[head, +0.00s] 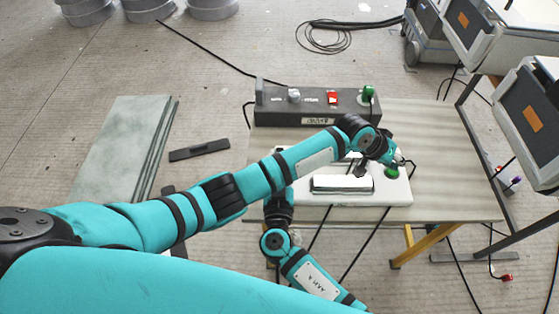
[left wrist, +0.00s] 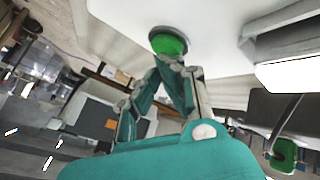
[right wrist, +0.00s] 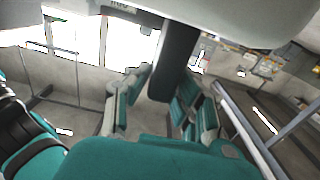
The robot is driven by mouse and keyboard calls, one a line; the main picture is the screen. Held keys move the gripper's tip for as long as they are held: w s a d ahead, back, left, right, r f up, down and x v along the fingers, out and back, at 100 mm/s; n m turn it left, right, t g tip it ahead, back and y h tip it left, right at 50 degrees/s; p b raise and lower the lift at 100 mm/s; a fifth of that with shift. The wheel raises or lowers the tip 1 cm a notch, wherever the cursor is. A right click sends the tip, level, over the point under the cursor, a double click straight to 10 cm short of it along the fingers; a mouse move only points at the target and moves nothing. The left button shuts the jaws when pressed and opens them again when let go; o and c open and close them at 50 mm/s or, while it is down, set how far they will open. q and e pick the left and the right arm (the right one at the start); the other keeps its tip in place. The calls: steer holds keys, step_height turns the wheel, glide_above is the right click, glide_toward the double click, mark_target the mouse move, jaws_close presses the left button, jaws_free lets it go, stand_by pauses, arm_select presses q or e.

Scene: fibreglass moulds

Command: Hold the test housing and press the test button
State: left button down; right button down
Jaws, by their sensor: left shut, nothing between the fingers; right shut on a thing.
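The test housing (head: 405,192) is a white box lying on the table, with a grey raised part on its top. The green test button (head: 391,171) is on its right part and also shows in the left wrist view (left wrist: 168,42). My left gripper (head: 394,161) is shut and empty, its fingertips (left wrist: 172,62) right at the button; whether they touch it I cannot tell. My right gripper (right wrist: 155,98) is shut on a dark bar (right wrist: 172,50) at the white housing. In the head view my left arm hides the right gripper's fingers.
A dark control box (head: 318,104) with a red switch (head: 332,97) and a green knob (head: 368,92) stands behind the housing on the table (head: 445,150). Grey machines (head: 525,110) stand at the right. Pale green panels (head: 125,150) lie on the floor at left.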

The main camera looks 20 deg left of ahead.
arm_select(q)
steer(key=shift+r, duration=3.05)
arm_select(e)
steer(key=c, duration=1.1)
jaws_free()
steer(key=shift+o, duration=0.2)
steer(key=shift+s, duration=0.1)
steer(key=v, duration=1.1)
steer(key=shift+s, duration=0.35)
arm_select(q)
steer(key=shift+s+f, duration=0.1)
arm_select(e)
steer(key=shift+d, duration=0.2)
